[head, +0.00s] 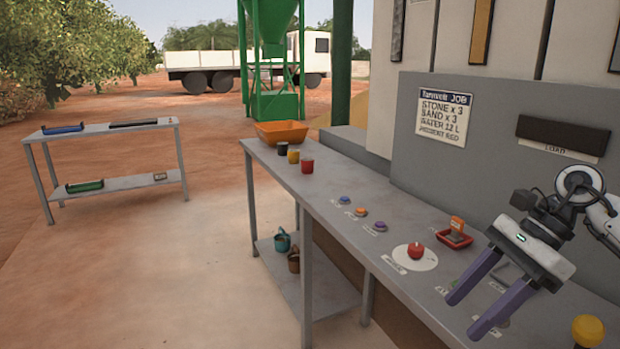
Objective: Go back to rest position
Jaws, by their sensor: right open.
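My right gripper (480,302) is in the head view at the lower right, its arm coming in from the right edge. Its two purple fingers are spread apart with nothing between them. It hangs over the right part of the grey bench (340,234), pointing down and to the left, and hides part of the bench top. A red knob or button on a white disc (429,262) is just left of the fingers, apart from them in the picture. My left gripper is not in view.
An orange tray (282,131), several small cups, coloured buttons (361,212) and a red tray (453,238) are on the bench. A yellow knob (588,331) is at the lower right. The press's grey panel (430,175) stands behind. A shelf table (110,128) is at left; open ground lies between.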

